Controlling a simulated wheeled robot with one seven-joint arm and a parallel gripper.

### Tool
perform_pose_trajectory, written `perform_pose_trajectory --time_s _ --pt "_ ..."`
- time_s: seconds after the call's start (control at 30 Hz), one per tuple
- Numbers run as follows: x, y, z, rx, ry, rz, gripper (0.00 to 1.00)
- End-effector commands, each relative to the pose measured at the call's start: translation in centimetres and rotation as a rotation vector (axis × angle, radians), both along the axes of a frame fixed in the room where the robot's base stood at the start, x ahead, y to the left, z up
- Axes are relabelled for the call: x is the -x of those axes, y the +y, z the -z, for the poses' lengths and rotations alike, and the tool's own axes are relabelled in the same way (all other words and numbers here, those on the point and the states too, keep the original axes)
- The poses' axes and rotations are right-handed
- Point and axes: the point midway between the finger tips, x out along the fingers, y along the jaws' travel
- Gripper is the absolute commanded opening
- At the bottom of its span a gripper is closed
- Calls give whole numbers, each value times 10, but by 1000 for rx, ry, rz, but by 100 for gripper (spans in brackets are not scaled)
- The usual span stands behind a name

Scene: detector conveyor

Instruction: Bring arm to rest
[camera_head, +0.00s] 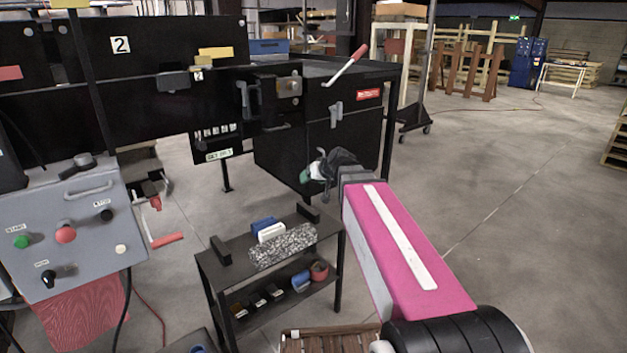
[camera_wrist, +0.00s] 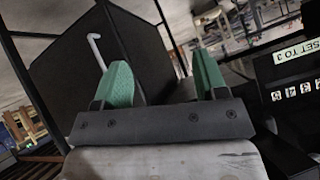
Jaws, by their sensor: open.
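My gripper (camera_head: 316,170) is at the end of my pink arm, near the middle of the head view. It is in front of the black machine cabinet (camera_head: 350,125) and above the small black cart (camera_head: 222,268). In the wrist view my gripper (camera_wrist: 163,68) shows two green fingers spread apart with nothing between them. The dark cabinet (camera_wrist: 68,70) and a pale bent handle (camera_wrist: 97,50) show beyond the fingers. I cannot tell how far the fingertips are from the cabinet.
A red-handled lever (camera_head: 346,66) stands out from the cabinet. A grey control panel (camera_head: 75,225) with buttons is at the left. The cart carries a speckled block (camera_head: 283,247), a white piece (camera_head: 271,231) and a blue piece. Open floor (camera_head: 520,200) lies to the right.

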Motion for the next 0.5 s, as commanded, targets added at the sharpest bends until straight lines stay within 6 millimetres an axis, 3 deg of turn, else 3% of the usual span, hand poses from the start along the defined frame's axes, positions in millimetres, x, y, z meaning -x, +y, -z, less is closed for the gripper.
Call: perform_pose_trajectory --time_s 0.37,0.5 --pt "1 -1 3 3 7 1 66" --pt "9 -6 18 20 45 7 66"
